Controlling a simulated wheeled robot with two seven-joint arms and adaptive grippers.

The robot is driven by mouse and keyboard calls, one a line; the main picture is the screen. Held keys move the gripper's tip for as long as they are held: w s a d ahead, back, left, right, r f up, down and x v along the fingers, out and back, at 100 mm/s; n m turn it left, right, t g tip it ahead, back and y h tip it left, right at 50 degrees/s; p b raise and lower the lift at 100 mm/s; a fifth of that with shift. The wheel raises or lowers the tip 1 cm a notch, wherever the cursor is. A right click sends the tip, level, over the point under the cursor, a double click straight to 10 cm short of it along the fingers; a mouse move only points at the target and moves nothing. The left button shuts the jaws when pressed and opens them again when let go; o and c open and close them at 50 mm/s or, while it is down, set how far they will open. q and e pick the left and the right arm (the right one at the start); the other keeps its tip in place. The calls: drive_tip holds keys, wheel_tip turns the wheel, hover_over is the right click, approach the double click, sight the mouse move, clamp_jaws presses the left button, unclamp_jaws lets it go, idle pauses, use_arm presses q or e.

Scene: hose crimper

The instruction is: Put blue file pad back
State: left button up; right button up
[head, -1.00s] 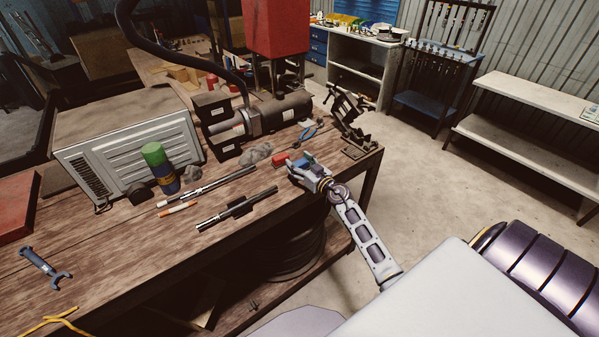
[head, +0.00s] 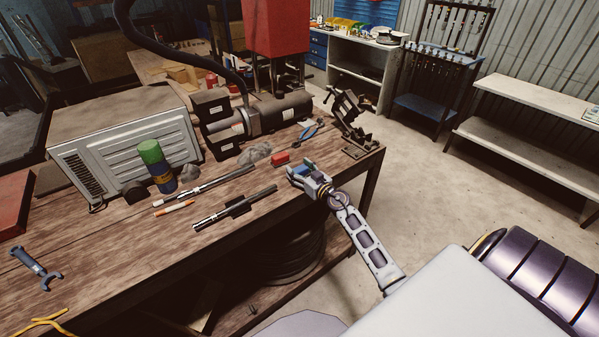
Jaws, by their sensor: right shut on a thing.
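My right gripper (head: 299,170) is at the right end of the wooden workbench, over its front edge. It is shut on a small blue block, the blue file pad (head: 303,172), which shows between its fingers. The fingers hide part of the pad. I cannot tell whether the pad touches the bench top. A small red block (head: 281,158) lies on the bench just behind and left of the gripper, apart from it. My left gripper is not in view.
On the workbench (head: 110,248), dark rods (head: 236,207), a green-topped can (head: 157,165) and grey rags lie left of the gripper.

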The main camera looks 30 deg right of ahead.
idle(0.3)
drive_tip(key=o, duration=1.1)
drive_tip(key=shift+r, duration=0.1)
drive_tip(key=shift+s+d+r, duration=0.1)
drive_tip(key=shift+s, duration=1.9)
drive_tip(key=shift+s+d+r, duration=0.1)
drive_tip(key=shift+s+d, duration=0.05)
drive_tip(key=shift+s, duration=1.85)
drive_tip(key=shift+s+d+r, duration=0.1)
drive_tip(key=shift+s, duration=1.9)
drive_tip(key=shift+f, duration=0.15)
